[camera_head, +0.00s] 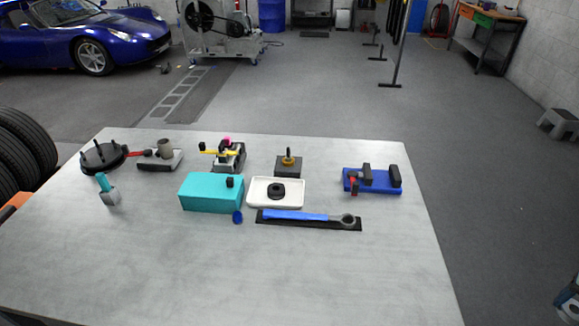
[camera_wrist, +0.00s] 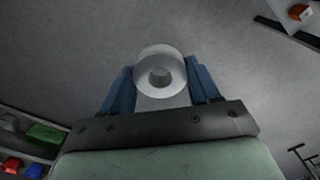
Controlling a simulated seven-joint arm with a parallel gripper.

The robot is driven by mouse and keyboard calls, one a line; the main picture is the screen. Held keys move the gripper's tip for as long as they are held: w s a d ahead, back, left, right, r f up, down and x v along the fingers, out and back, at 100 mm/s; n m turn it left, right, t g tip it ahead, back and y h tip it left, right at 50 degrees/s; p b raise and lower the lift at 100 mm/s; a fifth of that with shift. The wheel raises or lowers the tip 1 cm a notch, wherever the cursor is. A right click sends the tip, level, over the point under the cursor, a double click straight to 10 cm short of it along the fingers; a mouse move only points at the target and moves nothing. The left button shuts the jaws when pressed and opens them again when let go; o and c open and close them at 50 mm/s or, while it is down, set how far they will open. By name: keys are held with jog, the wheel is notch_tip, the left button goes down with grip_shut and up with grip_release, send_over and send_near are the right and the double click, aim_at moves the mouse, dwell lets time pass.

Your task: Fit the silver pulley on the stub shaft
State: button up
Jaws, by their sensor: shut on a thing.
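The silver pulley (camera_wrist: 178,76), a round metal ring with a central hole, shows in the wrist view. My gripper (camera_wrist: 159,72) is shut on it, one blue finger on each side. The floor lies behind it in this view. My gripper and the pulley are not in the head view. In the head view a short upright post with a brass-coloured collar (camera_head: 289,161) stands on a dark block (camera_head: 287,171) at the back middle of the table. It may be the stub shaft, but I cannot tell for sure.
On the table (camera_head: 230,270) a teal box (camera_head: 210,194), a white tray (camera_head: 262,203) with a black ring, and a blue-handled wrench (camera_head: 295,215) lie midway. A blue fixture (camera_head: 372,184) stands right, a black round base (camera_head: 101,157) left. The table's front is clear.

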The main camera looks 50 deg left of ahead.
aim_at(288, 149)
dwell(0.3)
